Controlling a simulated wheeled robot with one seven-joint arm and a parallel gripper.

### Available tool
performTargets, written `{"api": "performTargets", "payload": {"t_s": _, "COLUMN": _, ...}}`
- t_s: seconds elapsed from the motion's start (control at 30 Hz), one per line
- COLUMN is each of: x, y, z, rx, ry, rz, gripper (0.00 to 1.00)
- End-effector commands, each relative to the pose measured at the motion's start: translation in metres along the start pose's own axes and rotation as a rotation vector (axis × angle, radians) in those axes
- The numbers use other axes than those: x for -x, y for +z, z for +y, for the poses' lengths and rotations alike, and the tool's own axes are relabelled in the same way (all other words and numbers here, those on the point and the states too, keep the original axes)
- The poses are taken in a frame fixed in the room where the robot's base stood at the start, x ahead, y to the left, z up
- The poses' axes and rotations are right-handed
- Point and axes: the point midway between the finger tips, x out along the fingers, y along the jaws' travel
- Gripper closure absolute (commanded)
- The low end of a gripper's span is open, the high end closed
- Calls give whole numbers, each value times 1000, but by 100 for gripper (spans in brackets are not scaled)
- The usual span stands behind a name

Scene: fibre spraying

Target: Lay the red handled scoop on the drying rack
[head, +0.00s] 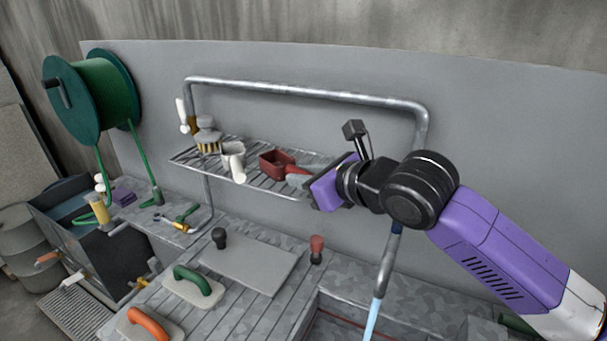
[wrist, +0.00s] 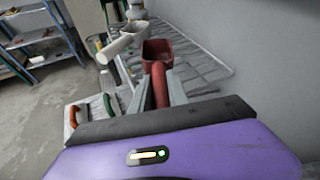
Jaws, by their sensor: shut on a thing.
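The red handled scoop (wrist: 157,52) is in the wrist view, its square bowl pointing away from me and its red handle between my fingers. My gripper (wrist: 160,88) is shut on the handle. In the head view the scoop (head: 276,163) shows at the right part of the drying rack, with my gripper (head: 297,176) at its right side. The drying rack (head: 262,184) is a wire shelf hung under a bent metal pipe. The scoop is over or on the rack's wires; I cannot tell whether it touches them.
A white scoop (head: 234,161) and a brush (head: 208,138) are on the rack left of the red scoop. Below stand a green-handled float (head: 194,284), an orange-handled float (head: 146,325) and a red-topped knob (head: 317,247). A green hose reel (head: 98,95) is at left.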

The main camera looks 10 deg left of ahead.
Motion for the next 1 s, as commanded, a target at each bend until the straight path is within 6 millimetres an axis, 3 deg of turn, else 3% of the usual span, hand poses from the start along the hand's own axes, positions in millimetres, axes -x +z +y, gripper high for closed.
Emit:
{"api": "performTargets", "payload": {"t_s": 0.23, "x": -2, "y": -4, "z": 1, "rx": 0, "ry": 0, "rz": 0, "gripper": 100}}
{"api": "performTargets", "payload": {"t_s": 0.27, "x": -1, "y": -3, "z": 1, "rx": 0, "ry": 0, "rz": 1, "gripper": 76}}
{"api": "performTargets", "payload": {"t_s": 0.37, "x": -1, "y": -3, "z": 1, "rx": 0, "ry": 1, "rz": 1, "gripper": 58}}
{"api": "performTargets", "payload": {"t_s": 0.77, "x": 0, "y": 2, "z": 0, "rx": -1, "ry": 1, "rz": 1, "gripper": 58}}
{"api": "performTargets", "payload": {"t_s": 1.0, "x": 38, "y": -2, "z": -1, "rx": 2, "ry": -3, "rz": 0, "gripper": 58}}
